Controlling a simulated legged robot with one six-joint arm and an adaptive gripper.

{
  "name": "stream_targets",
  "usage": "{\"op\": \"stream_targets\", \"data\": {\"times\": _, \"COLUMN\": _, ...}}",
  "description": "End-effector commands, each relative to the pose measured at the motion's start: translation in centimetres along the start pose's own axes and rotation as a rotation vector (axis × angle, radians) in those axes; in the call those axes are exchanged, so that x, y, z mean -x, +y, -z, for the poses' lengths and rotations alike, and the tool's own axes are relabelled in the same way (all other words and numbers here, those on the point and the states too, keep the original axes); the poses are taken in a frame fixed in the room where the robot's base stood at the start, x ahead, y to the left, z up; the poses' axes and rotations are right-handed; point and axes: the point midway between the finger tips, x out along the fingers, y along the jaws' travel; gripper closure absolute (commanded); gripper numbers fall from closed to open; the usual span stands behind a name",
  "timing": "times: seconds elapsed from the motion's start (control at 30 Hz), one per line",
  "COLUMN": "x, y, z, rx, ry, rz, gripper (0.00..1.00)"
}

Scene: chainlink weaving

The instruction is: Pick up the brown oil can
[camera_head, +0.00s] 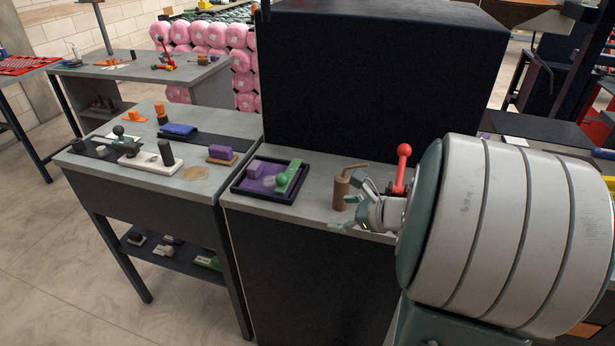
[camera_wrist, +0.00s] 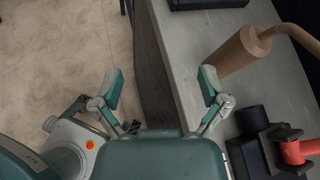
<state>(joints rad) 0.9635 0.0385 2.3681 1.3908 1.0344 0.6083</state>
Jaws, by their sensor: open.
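The brown oil can (camera_head: 341,193) stands upright on the grey bench top, with its bent spout pointing right in the head view. In the wrist view the can (camera_wrist: 236,54) is at the upper right, with its thin spout running off the right edge. My gripper (camera_head: 350,208) is open beside the can, on its right and near side in the head view. In the wrist view my gripper (camera_wrist: 160,87) has nothing between its spread fingers. The right finger overlaps the can's near end, so the can is outside the gap. I cannot tell whether they touch.
A red-knobbed lever tool (camera_head: 402,168) stands close behind my gripper and shows at the wrist view's lower right (camera_wrist: 292,152). A dark tray (camera_head: 242,189) with purple and green pieces lies left of the can. A tall black panel (camera_head: 380,80) rises behind. The bench's front edge is near.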

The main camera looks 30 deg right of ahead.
Motion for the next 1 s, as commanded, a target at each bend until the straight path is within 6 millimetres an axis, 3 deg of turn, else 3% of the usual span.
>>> {"op": "stream_targets", "data": {"times": 0.03, "x": 0.7, "y": -1.8, "z": 1.6, "rx": -0.112, "ry": -0.020, "rz": 0.066, "gripper": 0.06}}
{"op": "stream_targets", "data": {"times": 0.1, "x": 1.6, "y": -3.7, "z": 3.0, "rx": -0.229, "ry": -0.049, "rz": 0.141, "gripper": 0.06}}
{"op": "stream_targets", "data": {"times": 0.27, "x": 2.3, "y": -5.5, "z": 4.4, "rx": -0.347, "ry": -0.084, "rz": 0.221, "gripper": 0.06}}
{"op": "stream_targets", "data": {"times": 0.53, "x": -1.6, "y": -6.3, "z": 4.1, "rx": -0.348, "ry": -0.085, "rz": 0.222, "gripper": 0.06}}
{"op": "stream_targets", "data": {"times": 0.77, "x": -3.5, "y": -6.8, "z": 4.3, "rx": -0.348, "ry": -0.084, "rz": 0.223, "gripper": 0.06}}
{"op": "stream_targets", "data": {"times": 1.0, "x": -6.8, "y": -8.0, "z": 4.8, "rx": -0.345, "ry": -0.084, "rz": 0.221, "gripper": 0.06}}
